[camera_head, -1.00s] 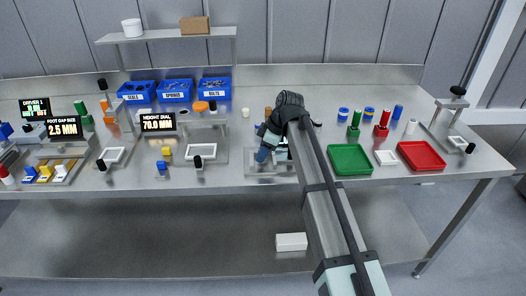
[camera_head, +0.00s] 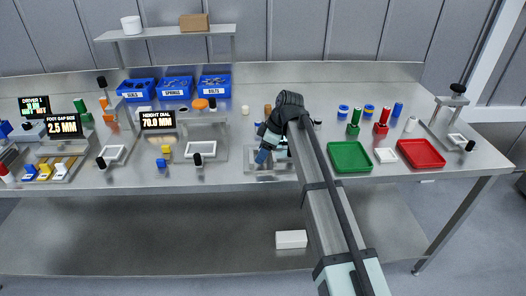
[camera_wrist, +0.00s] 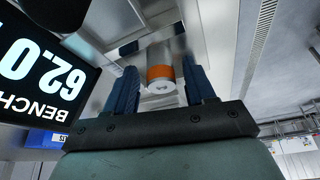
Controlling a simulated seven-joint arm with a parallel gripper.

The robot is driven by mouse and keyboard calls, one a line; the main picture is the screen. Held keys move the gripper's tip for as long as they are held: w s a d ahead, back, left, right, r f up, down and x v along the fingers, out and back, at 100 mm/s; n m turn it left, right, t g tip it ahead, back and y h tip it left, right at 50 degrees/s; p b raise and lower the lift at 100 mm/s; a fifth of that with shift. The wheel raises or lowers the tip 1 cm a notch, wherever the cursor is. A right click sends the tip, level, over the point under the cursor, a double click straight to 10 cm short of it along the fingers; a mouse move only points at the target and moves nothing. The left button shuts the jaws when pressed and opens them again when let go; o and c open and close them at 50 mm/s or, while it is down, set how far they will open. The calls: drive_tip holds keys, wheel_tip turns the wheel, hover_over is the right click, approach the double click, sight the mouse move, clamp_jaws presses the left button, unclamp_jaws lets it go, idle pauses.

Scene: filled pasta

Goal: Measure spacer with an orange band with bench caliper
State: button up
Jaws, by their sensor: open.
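The spacer with an orange band (camera_wrist: 160,73) is a pale cylinder in the wrist view, its round white end facing the camera. It sits between the two blue fingers of my gripper (camera_wrist: 160,88), which is open with a gap on each side of the spacer. The bench caliper's black display (camera_wrist: 42,65) stands at the left of the wrist view, partly cut off, and reads 62.0. In the head view my gripper (camera_head: 268,150) is low over a grey metal plate (camera_head: 252,168) at the bench's middle. The arm hides the spacer and display there.
The height dial stand (camera_head: 222,153) is to the left. Blue bins (camera_head: 176,89) stand at the back. Bare bench lies between the dial stand and gripper.

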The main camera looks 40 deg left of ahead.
drive_tip(key=shift+s, duration=0.1)
drive_tip(key=v, duration=1.4)
drive_tip(key=shift+d+f, duration=0.1)
drive_tip(key=shift+f, duration=0.05)
